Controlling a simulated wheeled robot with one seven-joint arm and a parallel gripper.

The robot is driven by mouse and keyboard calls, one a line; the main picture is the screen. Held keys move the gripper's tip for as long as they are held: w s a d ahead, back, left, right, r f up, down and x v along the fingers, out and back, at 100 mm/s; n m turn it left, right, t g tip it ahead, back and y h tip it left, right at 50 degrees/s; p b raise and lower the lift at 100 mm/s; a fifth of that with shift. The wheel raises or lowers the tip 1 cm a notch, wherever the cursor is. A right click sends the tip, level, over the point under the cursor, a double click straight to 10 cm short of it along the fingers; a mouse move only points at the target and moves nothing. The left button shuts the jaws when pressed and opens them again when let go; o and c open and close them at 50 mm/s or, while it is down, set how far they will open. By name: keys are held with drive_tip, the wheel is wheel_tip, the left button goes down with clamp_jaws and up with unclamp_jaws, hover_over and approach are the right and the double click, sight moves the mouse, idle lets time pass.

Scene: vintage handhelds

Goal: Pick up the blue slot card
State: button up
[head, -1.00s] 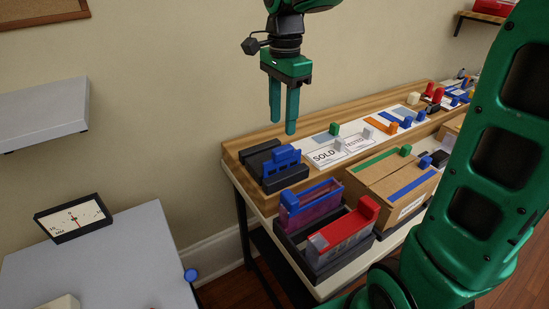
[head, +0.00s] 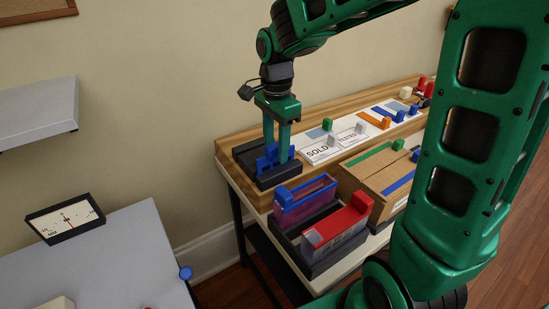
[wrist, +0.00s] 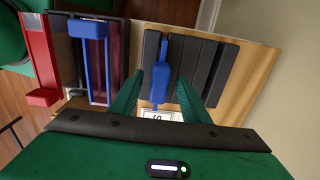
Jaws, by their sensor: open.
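The blue slot card (head: 263,165) stands upright in a black slotted holder (head: 248,155) at the left end of the wooden bench top. In the wrist view the blue slot card (wrist: 161,78) shows edge-on from above, in one of the holder's (wrist: 205,62) slots. My gripper (head: 276,157) is down at the card, open. In the wrist view its two green fingers (wrist: 160,84) are on either side of the card, with gaps visible. The fingers partly hide the card in the head view.
A black tray (head: 312,268) in front holds a blue-topped purple case (head: 305,203) and a red-topped case (head: 338,226). A SOLD card (head: 318,152) lies to the right of the holder. A cardboard box (head: 375,185) stands further right. A grey table (head: 130,260) with a meter (head: 65,218) is at left.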

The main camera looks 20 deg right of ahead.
drive_tip(key=c, duration=0.9)
drive_tip(key=shift+r, duration=0.15)
drive_tip(key=shift+r, duration=0.55)
drive_tip(key=r, duration=0.3)
drive_tip(key=shift+s+a+r, duration=0.15)
drive_tip(key=shift+a, duration=0.2)
drive_tip(key=s+a+r, duration=0.2)
drive_tip(key=a, duration=0.1)
drive_tip(key=s+a+r, duration=0.1)
drive_tip(key=a+r, duration=0.1)
drive_tip(key=a, duration=0.1)
drive_tip(key=s+a+r, duration=0.2)
drive_tip(key=a, duration=0.1)
drive_tip(key=shift+s+a+r, duration=0.2)
drive_tip(key=shift+s+a, duration=0.05)
drive_tip(key=shift+s, duration=0.05)
